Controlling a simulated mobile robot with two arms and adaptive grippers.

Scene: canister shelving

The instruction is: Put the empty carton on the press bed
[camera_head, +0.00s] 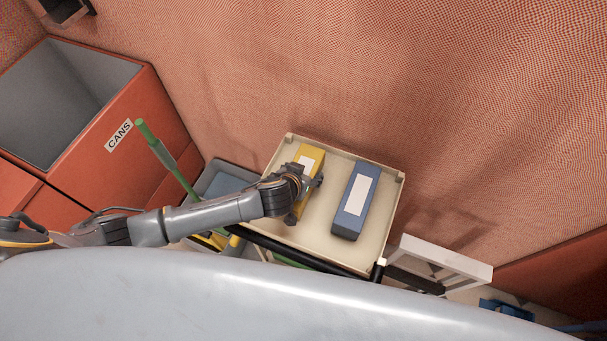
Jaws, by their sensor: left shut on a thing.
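A yellow carton (312,153) with a white label lies in a cream tray (320,230). My left gripper (308,184) reaches over the tray from the left and is shut on the yellow carton, covering its middle. A blue carton (368,187) with a white label lies to the right in the same tray, apart from the gripper. I cannot tell from the picture whether either carton is empty. I cannot make out a press bed with certainty. My right gripper is not in view.
An orange bin (160,105) marked CANS stands at the left. A green pole (165,160) rises between it and the tray. A grey crate (218,178) is left of the tray, partly behind my arm. A white frame (450,255) stands right of the tray.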

